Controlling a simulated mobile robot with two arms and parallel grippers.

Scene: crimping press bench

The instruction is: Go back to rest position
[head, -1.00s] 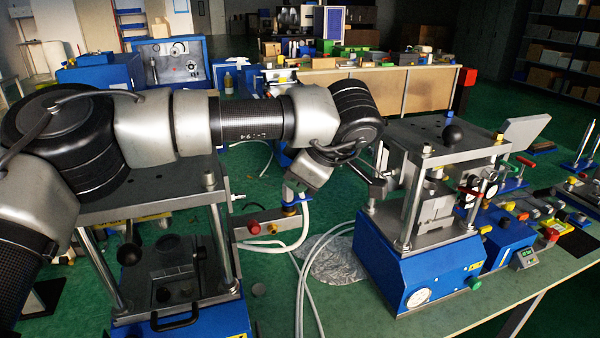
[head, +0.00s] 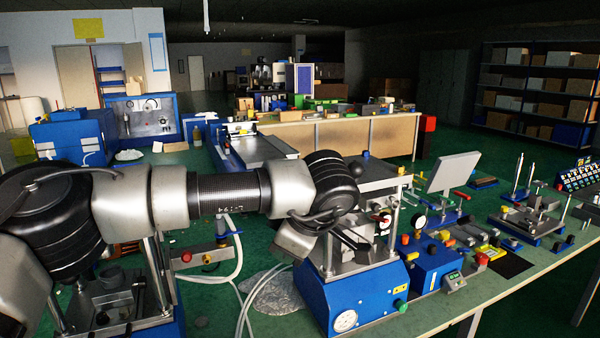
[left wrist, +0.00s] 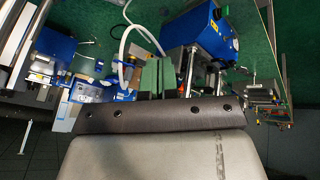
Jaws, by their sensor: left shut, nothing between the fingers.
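My left arm comes in from the left in the head view and reaches across the picture to the middle. My left gripper (head: 350,241) points right and downward in front of the right-hand press (head: 368,292), partly hidden by the wrist. It is shut and holds nothing. In the left wrist view two green-grey fingers (left wrist: 157,79) stand close together above the dark wrist edge. Whether the gripper touches the press, I cannot tell. My right gripper is in neither view.
A second press (head: 110,300) stands at lower left, partly behind my arm. White hoses (head: 238,265) and a crumpled clear sheet (head: 275,295) lie between the presses. Small parts and a tilted grey panel (head: 455,172) are on the right of the green bench. The floor behind is open.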

